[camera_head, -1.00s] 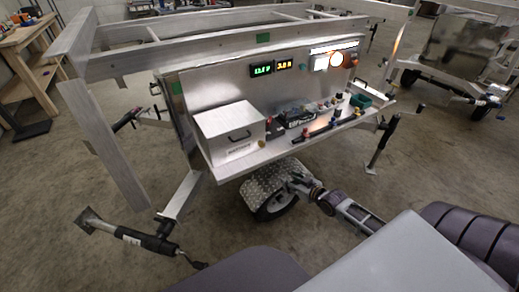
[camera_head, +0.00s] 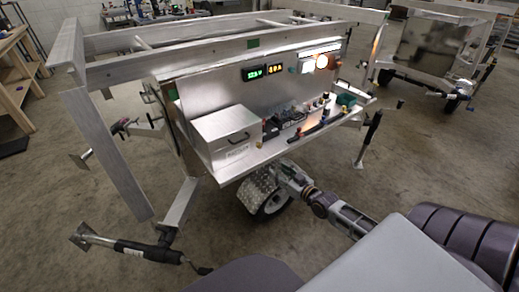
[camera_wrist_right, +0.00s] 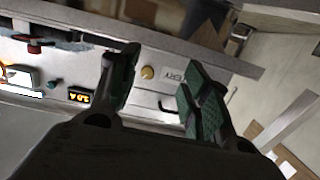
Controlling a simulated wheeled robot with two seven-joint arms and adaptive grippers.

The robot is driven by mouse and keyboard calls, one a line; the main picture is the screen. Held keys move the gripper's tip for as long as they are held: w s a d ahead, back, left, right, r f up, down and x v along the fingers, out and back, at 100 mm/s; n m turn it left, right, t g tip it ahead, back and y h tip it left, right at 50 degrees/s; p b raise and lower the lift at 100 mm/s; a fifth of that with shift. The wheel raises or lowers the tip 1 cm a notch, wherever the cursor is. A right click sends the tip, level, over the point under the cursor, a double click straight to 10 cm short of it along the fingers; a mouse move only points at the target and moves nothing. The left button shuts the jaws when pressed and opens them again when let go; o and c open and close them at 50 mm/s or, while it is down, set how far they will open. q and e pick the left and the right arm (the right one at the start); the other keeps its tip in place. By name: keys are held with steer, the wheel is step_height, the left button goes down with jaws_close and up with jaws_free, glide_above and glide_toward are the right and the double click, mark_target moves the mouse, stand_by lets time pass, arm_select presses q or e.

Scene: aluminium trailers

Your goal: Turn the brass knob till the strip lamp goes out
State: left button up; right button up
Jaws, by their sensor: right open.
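The brass knob (camera_wrist_right: 147,72) is a small round knob near the "ERY" lettering in the right wrist view. In the head view it is a tiny spot (camera_head: 260,145) near the shelf's front edge, beside the metal box. The strip lamp (camera_head: 320,51) glows white at the top right of the back panel; a bright strip also shows at the left of the right wrist view (camera_wrist_right: 22,91). My right gripper (camera_wrist_right: 162,82) is open, with the knob seen between its fingers and apart from them. In the head view it (camera_head: 281,170) is low, at the shelf's front edge. My left gripper is out of view.
A metal box with a handle (camera_head: 222,138) stands on the shelf's left end. Several knobs and dark fittings (camera_head: 290,122) line the shelf. The trailer wheel (camera_head: 270,203) is below. Open floor surrounds the trailer.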

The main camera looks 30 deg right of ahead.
steer(key=r, duration=0.1)
steer(key=r+t, duration=0.2)
steer(key=shift+w+d+r, duration=0.15)
steer(key=shift+d+r, duration=0.15)
steer(key=shift+d, duration=0.05)
steer(key=shift+w, duration=0.15)
